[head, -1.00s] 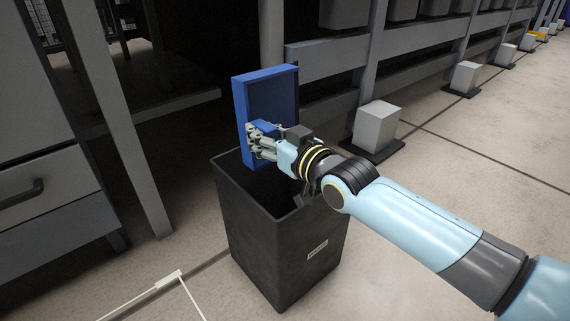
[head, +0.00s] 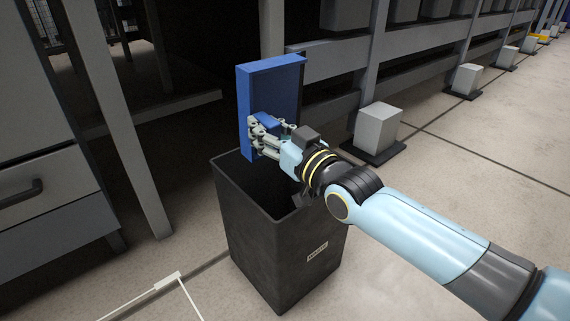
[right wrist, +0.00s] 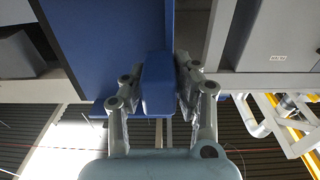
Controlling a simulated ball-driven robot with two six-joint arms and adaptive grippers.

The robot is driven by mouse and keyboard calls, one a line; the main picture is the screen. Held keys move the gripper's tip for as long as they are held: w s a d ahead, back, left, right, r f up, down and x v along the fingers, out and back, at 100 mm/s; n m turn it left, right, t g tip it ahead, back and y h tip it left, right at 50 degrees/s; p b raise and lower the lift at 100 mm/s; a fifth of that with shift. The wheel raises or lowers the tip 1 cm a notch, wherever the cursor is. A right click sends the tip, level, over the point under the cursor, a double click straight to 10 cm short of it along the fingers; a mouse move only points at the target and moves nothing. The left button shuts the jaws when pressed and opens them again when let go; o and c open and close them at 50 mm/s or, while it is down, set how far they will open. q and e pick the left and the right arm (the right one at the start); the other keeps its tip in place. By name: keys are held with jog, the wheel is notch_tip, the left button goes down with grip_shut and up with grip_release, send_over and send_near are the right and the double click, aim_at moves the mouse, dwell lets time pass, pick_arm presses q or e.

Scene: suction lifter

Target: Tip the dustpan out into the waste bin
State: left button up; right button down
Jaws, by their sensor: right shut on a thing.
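The blue dustpan (head: 273,85) is held on edge, its pan standing nearly upright above the back of the black waste bin (head: 285,245). My right gripper (head: 262,130) is shut on the dustpan's handle. In the right wrist view, the blue handle (right wrist: 158,85) lies between the fingers and the pan (right wrist: 110,45) extends beyond. The bin's open top shows a dark inside; its contents are too dark to make out. No debris shows on the dustpan's visible face. My left gripper is not in view.
A grey cabinet (head: 45,170) with a drawer handle stands at the left. Grey racking (head: 330,62) runs behind the bin, with a pale block (head: 377,126) on a dark base at its foot. A white frame (head: 168,281) lies on the floor. Floor at the right is clear.

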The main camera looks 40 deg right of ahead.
jog(key=shift+s+r+t, duration=0.2)
jog(key=shift+r+t, duration=0.2)
jog(key=shift+r, duration=0.1)
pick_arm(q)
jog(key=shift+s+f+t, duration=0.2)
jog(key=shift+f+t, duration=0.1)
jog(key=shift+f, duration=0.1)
pick_arm(e)
jog(key=shift+s, duration=0.1)
pick_arm(q)
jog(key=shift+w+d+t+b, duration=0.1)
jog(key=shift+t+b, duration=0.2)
jog(key=shift+b, duration=0.2)
pick_arm(e)
jog(key=shift+s+r+t, duration=0.15)
jog(key=shift+t, duration=0.25)
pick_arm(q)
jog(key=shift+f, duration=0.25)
pick_arm(e)
jog(key=shift+s+r, duration=0.1)
pick_arm(q)
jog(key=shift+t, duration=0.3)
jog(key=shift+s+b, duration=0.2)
jog(key=shift+b, duration=0.1)
pick_arm(e)
jog(key=shift+t, duration=0.3)
